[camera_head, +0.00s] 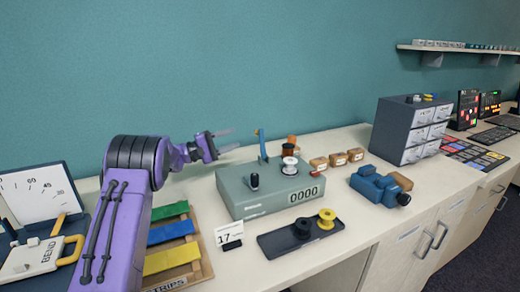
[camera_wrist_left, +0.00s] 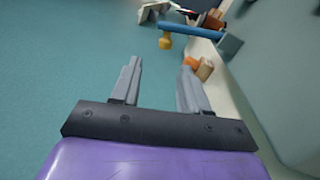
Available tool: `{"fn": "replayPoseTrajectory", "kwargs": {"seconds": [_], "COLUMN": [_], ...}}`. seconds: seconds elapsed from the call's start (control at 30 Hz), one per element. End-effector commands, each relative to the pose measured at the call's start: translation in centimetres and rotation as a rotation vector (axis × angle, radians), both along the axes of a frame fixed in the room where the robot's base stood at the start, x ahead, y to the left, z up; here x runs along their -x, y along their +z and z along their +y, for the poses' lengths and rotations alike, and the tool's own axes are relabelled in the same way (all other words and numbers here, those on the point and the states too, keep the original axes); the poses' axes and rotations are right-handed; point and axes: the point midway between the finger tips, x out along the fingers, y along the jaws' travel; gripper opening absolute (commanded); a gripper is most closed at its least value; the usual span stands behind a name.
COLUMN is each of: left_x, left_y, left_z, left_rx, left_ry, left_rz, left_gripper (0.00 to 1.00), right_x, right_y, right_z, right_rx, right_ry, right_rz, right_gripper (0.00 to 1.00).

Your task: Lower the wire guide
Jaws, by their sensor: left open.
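The wire guide (camera_head: 263,147) looks like the upright blue arm with a yellow tip at the back of the grey-green winding machine (camera_head: 238,194). In the left wrist view a blue bar (camera_wrist_left: 190,30) with a yellow end, likely this guide, shows beyond the fingers. My left gripper (camera_head: 228,140) is open and empty, in the air above the machine, left of the guide's tip and apart from it. Its two grey fingers (camera_wrist_left: 159,70) are spread in the wrist view. My right gripper is not in view.
A white-topped spool (camera_head: 289,165) and a black knob (camera_head: 254,180) stand on the machine. A dark tray (camera_head: 275,245) with spools lies in front, a blue vise (camera_head: 378,187) to the right. Coloured strips (camera_head: 170,232) and a bending tool (camera_head: 35,257) are at left.

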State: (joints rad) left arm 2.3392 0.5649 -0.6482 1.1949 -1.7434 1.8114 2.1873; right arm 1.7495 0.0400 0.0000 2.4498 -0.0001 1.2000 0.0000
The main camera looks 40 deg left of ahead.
Motion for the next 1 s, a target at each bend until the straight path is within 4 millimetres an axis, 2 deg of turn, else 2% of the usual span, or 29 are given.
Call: {"fn": "replayPoseTrajectory", "kwargs": {"seconds": [0.03, 0.17, 0.5, 0.6, 0.73, 0.97, 1.0], "left_x": [0.0, -0.6, -6.9, -8.3, -9.1, -9.3, -9.3], "left_y": [-1.3, -1.0, 0.3, 0.4, 0.6, 0.5, 0.5], "left_z": [0.0, -0.3, -3.6, -4.3, -4.8, -4.9, -4.9], "left_rx": [0.000, -0.002, -0.002, -0.002, -0.001, 0.000, 0.000], "left_ry": [0.000, -0.001, -0.002, -0.002, -0.001, -0.002, -0.002], "left_rz": [-0.001, -0.001, -0.001, -0.001, -0.001, 0.000, 0.000], "left_gripper": [0.45, 0.45, 0.45, 0.45, 0.45, 0.45, 0.38], "right_x": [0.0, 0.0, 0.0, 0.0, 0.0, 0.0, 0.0], "right_y": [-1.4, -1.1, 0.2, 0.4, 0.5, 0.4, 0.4], "right_z": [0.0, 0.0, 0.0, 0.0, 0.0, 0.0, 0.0], "right_rx": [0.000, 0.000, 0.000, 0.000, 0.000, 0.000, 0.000], "right_ry": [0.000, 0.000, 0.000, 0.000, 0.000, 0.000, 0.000], "right_rz": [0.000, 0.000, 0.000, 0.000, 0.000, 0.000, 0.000], "right_gripper": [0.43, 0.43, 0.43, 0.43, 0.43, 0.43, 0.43]}}
